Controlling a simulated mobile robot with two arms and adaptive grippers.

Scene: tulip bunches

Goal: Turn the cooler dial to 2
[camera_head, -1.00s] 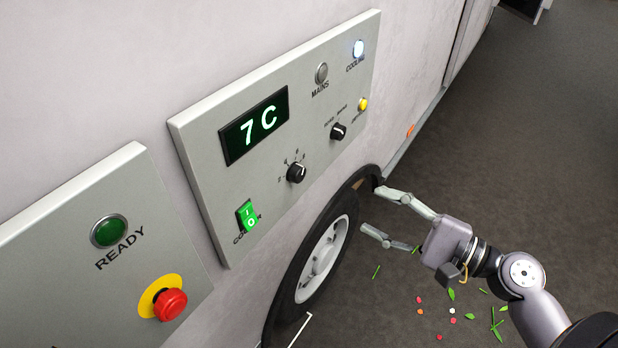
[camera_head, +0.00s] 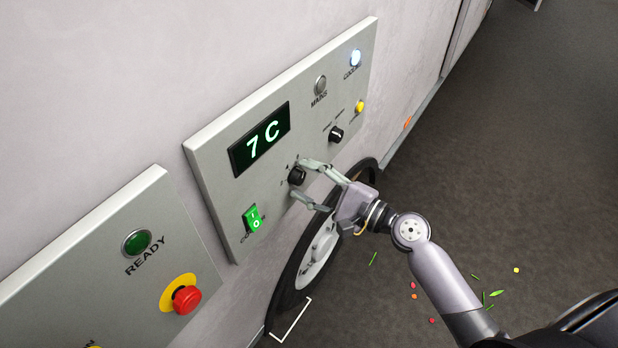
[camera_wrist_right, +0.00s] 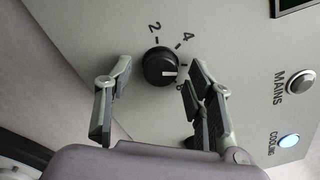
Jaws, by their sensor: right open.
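The cooler dial (camera_head: 297,176) is a round black knob on the grey control panel (camera_head: 215,205), below the green "7 C" display (camera_head: 262,140). In the right wrist view the dial (camera_wrist_right: 158,66) shows the marks 2 and 4 beside it. Its white pointer line points to the right there, away from the 2. My right gripper (camera_head: 315,186) is open, with one finger on each side of the dial. It also shows in the wrist view (camera_wrist_right: 150,100), with the dial just beyond the fingertips. One finger hides some marks. I cannot tell whether it touches. My left gripper is out of view.
A second black knob (camera_head: 336,134) and a yellow button (camera_head: 360,107) sit right of the dial. A lit green switch (camera_head: 253,219) is below left. A red stop button (camera_head: 187,299) is on the neighbouring panel. A wheel (camera_head: 318,255) stands below.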

